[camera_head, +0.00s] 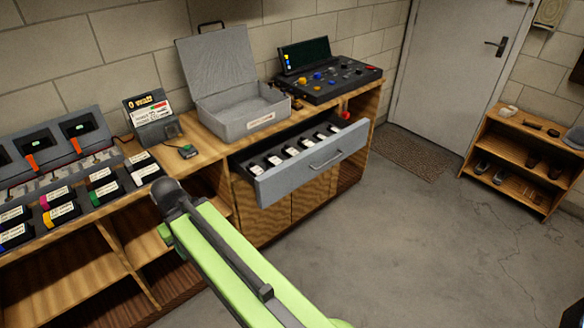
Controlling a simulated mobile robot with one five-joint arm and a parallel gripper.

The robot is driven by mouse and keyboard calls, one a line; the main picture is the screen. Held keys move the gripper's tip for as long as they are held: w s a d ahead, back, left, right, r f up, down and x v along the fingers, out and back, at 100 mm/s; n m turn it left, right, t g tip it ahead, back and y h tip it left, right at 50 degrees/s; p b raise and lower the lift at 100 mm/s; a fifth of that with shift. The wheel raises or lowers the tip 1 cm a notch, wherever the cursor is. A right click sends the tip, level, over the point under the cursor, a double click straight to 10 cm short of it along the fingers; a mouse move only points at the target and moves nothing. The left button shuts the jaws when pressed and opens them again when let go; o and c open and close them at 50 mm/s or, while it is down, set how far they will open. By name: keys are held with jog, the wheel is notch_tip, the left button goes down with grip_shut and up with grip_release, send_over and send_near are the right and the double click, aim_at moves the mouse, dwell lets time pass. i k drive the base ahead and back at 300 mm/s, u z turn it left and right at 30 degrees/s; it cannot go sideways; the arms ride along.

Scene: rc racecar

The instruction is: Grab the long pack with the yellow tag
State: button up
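A black pack with a white label and what looks like a yellow tag (62,214) lies at the left of the wooden bench. It is in a group of similar packs: one with a pink tag (57,196) is just behind it, one with a blue tag (15,235) is at its left front, and one with a green tag (106,193) is to its right. My green arm reaches up from the bottom middle to a dark rounded joint in front of the bench, right of the packs. I cannot make out my gripper's fingers.
An open grey drawer (318,170) holding several labelled packs juts out from the bench (205,145), right of my arm. An open grey case (240,110) and a control console (330,78) stand on top. Chargers (60,150) are behind the packs.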

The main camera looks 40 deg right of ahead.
aim_at(288, 151)
jog(key=u, duration=5.65)
jog(key=k, duration=0.85)
jog(key=z, duration=5.75)
